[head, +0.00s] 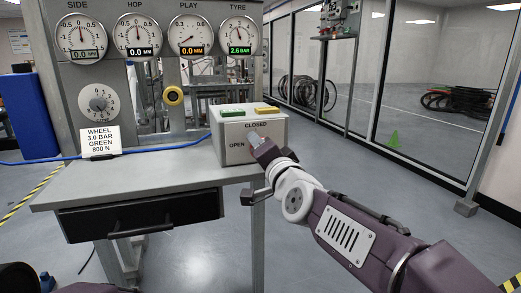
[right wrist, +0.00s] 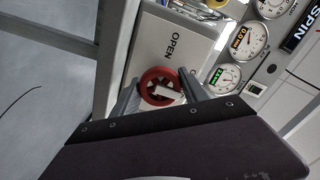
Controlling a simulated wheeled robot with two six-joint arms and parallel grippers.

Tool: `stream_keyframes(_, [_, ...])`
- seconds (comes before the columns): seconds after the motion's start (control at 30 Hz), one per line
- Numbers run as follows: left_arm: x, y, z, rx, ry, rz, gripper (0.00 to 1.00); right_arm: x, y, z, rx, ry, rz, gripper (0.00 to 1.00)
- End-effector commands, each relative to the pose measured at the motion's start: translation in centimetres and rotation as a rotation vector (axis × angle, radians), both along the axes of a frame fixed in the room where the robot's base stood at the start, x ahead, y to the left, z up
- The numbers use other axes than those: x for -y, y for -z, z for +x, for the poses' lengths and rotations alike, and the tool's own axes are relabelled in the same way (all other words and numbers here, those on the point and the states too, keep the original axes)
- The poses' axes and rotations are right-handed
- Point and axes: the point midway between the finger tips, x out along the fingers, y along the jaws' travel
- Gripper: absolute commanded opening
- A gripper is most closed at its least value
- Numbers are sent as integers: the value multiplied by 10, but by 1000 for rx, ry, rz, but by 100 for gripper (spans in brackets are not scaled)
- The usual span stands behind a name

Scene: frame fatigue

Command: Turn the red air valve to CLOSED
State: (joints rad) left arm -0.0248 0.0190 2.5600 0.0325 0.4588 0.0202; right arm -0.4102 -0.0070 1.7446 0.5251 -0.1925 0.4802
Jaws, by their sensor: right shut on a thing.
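A grey control box (head: 233,150) stands on the right end of the bench, with CLOSED printed at the top of its front and OPEN at the left. The red valve (right wrist: 148,82) shows in the right wrist view as a round red handwheel with a pale part across it, below the word OPEN. My right gripper (head: 254,138) is at the box front and hides the valve in the head view. In the right wrist view my right gripper (right wrist: 163,92) has its fingers on both sides of the valve, shut on it. My left gripper is out of view.
The box top has a green button (head: 232,112) and a yellow button (head: 267,110). The tyre gauge (head: 238,37) reads 2.6 BAR. A card (head: 100,140) reads WHEEL 3.0 BAR GREEN 800 N. The bench top (head: 150,175) is mostly clear.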

Motion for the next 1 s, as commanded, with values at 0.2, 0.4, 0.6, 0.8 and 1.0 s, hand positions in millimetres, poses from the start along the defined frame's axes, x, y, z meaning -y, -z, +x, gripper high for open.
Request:
stream_keyframes(0.2, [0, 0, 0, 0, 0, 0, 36, 0, 1, 0, -3, -1, 1, 73])
stream_keyframes(0.4, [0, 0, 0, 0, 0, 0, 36, 0, 0, 0, -2, 0, 1, 73])
stream_keyframes(0.6, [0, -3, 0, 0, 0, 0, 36, 4, -2, -15, 0, -1, 1, 73])
stream_keyframes(0.8, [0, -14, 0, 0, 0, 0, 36, 17, -4, -53, 0, -1, 1, 73])
stream_keyframes(1.0, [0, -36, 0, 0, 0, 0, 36, 26, -5, -80, -4, 0, 0, 73])
